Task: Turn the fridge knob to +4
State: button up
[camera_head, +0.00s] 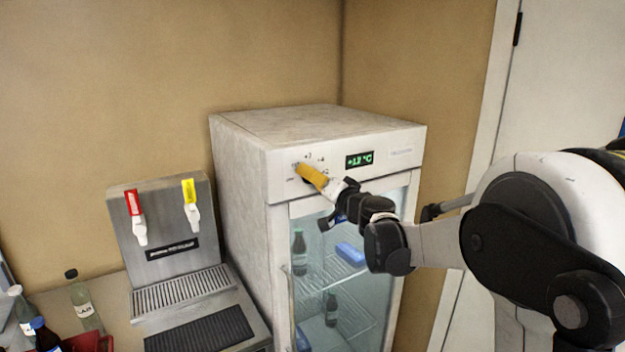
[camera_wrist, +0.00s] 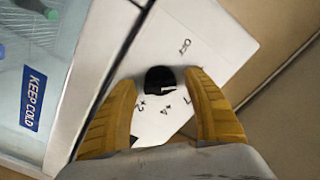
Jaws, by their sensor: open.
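The fridge knob (camera_wrist: 160,77) is a small black dial on the white control panel (camera_wrist: 218,52). In the wrist view "OFF" is printed to its upper right, and several number marks, one seemingly +4, sit below it between my fingers. A pale mark shows at the knob's lower edge; its exact setting is unclear. My gripper (camera_wrist: 160,80) is open, its yellow fingers on either side of the knob with gaps showing. Whether the tips touch the panel is unclear. In the head view my gripper (camera_head: 303,172) covers most of the knob.
The white fridge (camera_head: 240,190) has a green display (camera_head: 359,160) that seems to read +12 °C, and a glass door (camera_head: 372,240) with bottles inside. A two-tap dispenser (camera_head: 160,220) stands left, with bottles (camera_head: 82,305) beside it. A wall is close behind the fridge.

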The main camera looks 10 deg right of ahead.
jog(key=c, duration=1.2)
jog(key=shift+o, duration=0.2)
jog(key=shift+m, duration=0.3)
jog(key=m, duration=0.3)
jog(key=shift+b, duration=0.3)
jog(key=m, duration=0.9)
jog(key=shift+b, duration=0.4)
jog(key=m, duration=0.5)
